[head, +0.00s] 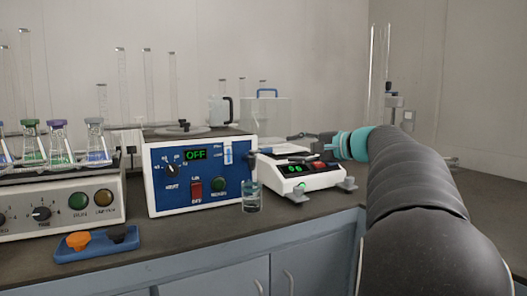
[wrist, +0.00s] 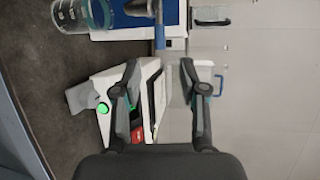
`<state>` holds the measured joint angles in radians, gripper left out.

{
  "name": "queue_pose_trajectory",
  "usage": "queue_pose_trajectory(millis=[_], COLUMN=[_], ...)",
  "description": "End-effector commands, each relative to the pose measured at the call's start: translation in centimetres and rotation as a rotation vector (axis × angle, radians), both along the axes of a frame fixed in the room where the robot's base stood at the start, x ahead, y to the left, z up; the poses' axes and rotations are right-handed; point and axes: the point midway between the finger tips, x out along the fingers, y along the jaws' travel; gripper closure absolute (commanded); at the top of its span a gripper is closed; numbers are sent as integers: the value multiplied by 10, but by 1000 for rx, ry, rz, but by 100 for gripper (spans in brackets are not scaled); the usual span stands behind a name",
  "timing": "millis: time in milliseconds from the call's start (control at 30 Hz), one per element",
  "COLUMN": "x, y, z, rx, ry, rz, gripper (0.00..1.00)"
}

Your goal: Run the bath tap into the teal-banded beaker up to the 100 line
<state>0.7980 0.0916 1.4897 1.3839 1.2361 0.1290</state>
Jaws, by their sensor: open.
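A clear glass beaker (head: 252,196) stands upright on the bench at the right front corner of the blue-fronted bath (head: 166,178). In the wrist view the beaker (wrist: 75,14) shows at the upper left with a teal band and white marks; its liquid level is too small to read. My gripper (head: 298,137) is open and empty, right of the bath and apart from the beaker. Its spread fingers (wrist: 158,66) frame the wrist view.
A white device (head: 300,178) with a green display and red switch stands below my gripper. A shaker with flasks (head: 60,200) is at left. A blue tray (head: 97,243) with orange and black pieces lies in front.

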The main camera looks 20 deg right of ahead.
Motion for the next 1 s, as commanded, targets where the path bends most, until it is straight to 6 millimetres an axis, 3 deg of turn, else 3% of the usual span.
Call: queue_pose_trajectory(millis=[300,500,700,1000], x=[54,79,91,93], y=[26,37,43,43], z=[-10,-15,-19,-19], rx=[0,-1,0,-1], ry=[1,1,1,0], rz=[3,1,0,-1], gripper=[58,58,58,58])
